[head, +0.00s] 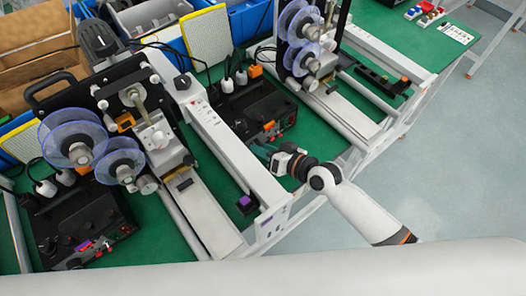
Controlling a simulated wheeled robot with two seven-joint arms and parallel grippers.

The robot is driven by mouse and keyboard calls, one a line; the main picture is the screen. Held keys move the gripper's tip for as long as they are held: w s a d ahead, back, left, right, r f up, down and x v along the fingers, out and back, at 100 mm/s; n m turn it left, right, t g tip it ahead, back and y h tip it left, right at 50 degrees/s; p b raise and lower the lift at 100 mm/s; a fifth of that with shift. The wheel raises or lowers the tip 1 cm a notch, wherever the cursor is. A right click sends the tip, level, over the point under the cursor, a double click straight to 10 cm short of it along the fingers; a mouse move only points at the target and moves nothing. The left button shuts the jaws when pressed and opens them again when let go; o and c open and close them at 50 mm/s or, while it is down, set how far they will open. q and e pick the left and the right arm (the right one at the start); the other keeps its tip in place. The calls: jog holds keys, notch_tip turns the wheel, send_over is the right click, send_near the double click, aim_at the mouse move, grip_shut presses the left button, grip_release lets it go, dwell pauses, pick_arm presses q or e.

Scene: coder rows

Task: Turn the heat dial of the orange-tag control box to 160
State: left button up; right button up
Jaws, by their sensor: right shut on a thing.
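The orange-tag control box (262,100) is a black box on the green table, in the middle of the head view. A small orange tag (269,125) shows on its top near the front. My right gripper (264,150) reaches in from the lower right to the front edge of this box. It is shut on a small part there, which looks to be the heat dial. The dial is hidden by the fingers, and its scale and setting cannot be read. My left gripper is not in view.
A white machine rail (235,155) runs close left of the box, and another machine with blue-rimmed reels (300,22) stands to its right. A purple-tag control box (85,225) sits at lower left. Bare floor (455,170) lies at right.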

dwell(0.3)
jog(key=o, duration=1)
jog(key=shift+d, duration=0.1)
jog(key=b+v, duration=0.2)
jog(key=v, duration=0.9)
jog(key=shift+d+f, duration=0.15)
jog(key=shift+d, duration=0.05)
jog(key=shift+s+d, duration=0.2)
jog(key=shift+s, duration=0.05)
